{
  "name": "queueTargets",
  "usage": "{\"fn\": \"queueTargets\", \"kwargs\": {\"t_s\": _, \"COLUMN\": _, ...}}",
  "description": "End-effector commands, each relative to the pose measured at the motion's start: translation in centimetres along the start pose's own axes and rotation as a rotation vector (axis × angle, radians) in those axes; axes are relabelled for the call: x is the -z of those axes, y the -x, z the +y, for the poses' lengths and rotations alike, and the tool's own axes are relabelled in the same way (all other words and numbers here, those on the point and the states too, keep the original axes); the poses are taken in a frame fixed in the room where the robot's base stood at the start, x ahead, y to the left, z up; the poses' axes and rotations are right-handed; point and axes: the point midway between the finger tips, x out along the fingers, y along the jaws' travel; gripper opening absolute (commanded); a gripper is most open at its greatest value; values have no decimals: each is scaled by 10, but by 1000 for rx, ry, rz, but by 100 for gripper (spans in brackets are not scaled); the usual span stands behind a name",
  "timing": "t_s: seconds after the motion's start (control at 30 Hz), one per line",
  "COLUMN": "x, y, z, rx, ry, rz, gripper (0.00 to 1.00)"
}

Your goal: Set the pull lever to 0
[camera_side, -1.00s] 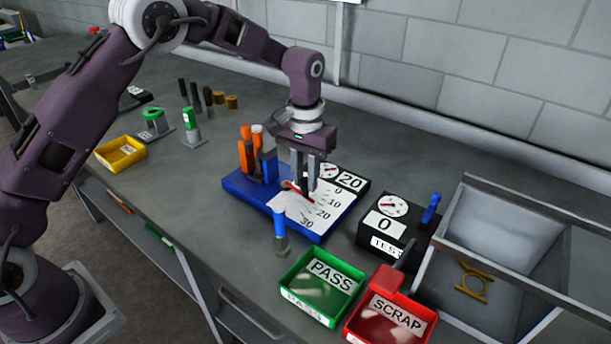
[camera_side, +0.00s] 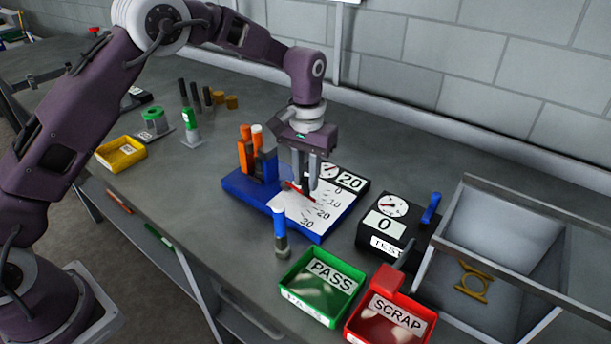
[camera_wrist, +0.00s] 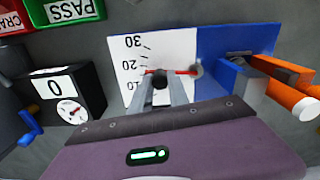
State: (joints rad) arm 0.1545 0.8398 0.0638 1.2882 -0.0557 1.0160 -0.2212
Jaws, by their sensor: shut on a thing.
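The pull lever is a red pointer (camera_side: 290,185) with a black knob, lying over a white scale card (camera_side: 294,210) marked 0, 10, 20 and 30 on a blue base (camera_side: 242,190). In the wrist view the red pointer (camera_wrist: 186,72) runs left from a grey pivot to near the 20 mark. A dial box behind the card has a display (camera_side: 352,180) reading 20. My gripper (camera_side: 306,188) is over the card, and in the wrist view its fingers (camera_wrist: 162,82) are closed around the black knob (camera_wrist: 160,83). The fingers partly hide the lever and lower scale.
Orange and blue handles (camera_side: 246,150) stand on the base's left part, close to my gripper. A black test box (camera_side: 378,226) reading 0 stands to the right. A green PASS bin (camera_side: 297,303) and red SCRAP bin (camera_side: 362,325) are in front. A grey bin (camera_side: 515,225) is at right.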

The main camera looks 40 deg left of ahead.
Motion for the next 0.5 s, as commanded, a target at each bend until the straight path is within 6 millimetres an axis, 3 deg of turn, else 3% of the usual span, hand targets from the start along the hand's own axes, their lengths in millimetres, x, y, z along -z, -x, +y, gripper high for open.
{"fn": "queueTargets", "kwargs": {"t_s": 0.5, "x": 26, "y": 1, "z": 2, "rx": -2, "ry": 384, "rz": 4, "gripper": 0}}
